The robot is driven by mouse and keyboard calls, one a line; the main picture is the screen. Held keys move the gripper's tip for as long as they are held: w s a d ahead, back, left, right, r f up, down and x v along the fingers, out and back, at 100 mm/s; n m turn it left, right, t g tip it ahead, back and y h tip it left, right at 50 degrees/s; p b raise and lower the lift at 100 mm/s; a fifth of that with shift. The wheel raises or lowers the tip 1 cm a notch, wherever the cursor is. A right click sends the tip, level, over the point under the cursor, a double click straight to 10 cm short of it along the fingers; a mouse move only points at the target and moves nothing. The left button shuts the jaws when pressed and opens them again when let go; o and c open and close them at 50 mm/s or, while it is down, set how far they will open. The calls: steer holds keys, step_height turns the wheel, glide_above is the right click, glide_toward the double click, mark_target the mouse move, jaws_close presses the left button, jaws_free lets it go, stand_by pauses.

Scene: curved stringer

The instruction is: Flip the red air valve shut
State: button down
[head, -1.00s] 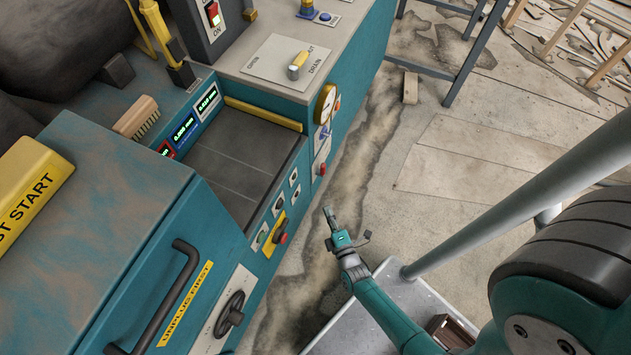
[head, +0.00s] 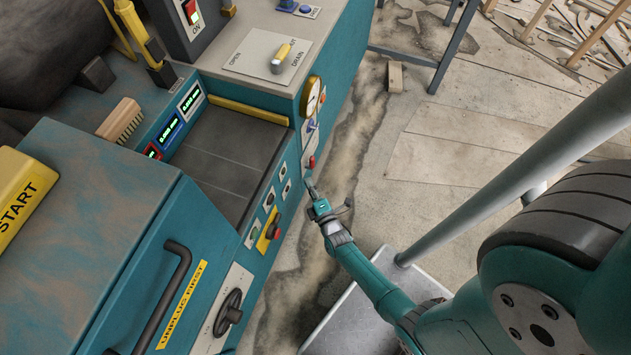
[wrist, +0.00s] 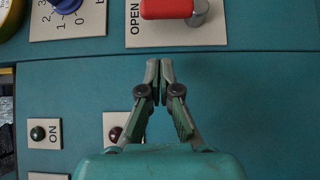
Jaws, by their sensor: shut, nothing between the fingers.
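The red air valve has a red lever handle (wrist: 166,9) on a grey metal pivot, on a pale plate (wrist: 176,37) with the word OPEN at the handle's left end in the wrist view. The handle lies crosswise there and the top of the plate is cut off. In the head view the red handle (head: 311,162) is small on the machine's side panel. My gripper (wrist: 160,66) is shut and empty, its fingertips just below the plate in the wrist view, apart from the handle. In the head view my gripper (head: 309,183) is close to the panel below the valve.
A round gauge (head: 312,97) is on the panel. A yellow drain handle (head: 281,60) is on top. Open floor lies right of the machine.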

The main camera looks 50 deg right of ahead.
mark_target(310, 163)
steer(key=shift+w+d, duration=0.5)
steer(key=shift+d, duration=0.25)
steer(key=shift+w+d, duration=0.45)
steer(key=shift+d, duration=0.3)
steer(key=shift+w+d, duration=0.5)
steer(key=shift+d, duration=0.25)
steer(key=shift+w, duration=0.1)
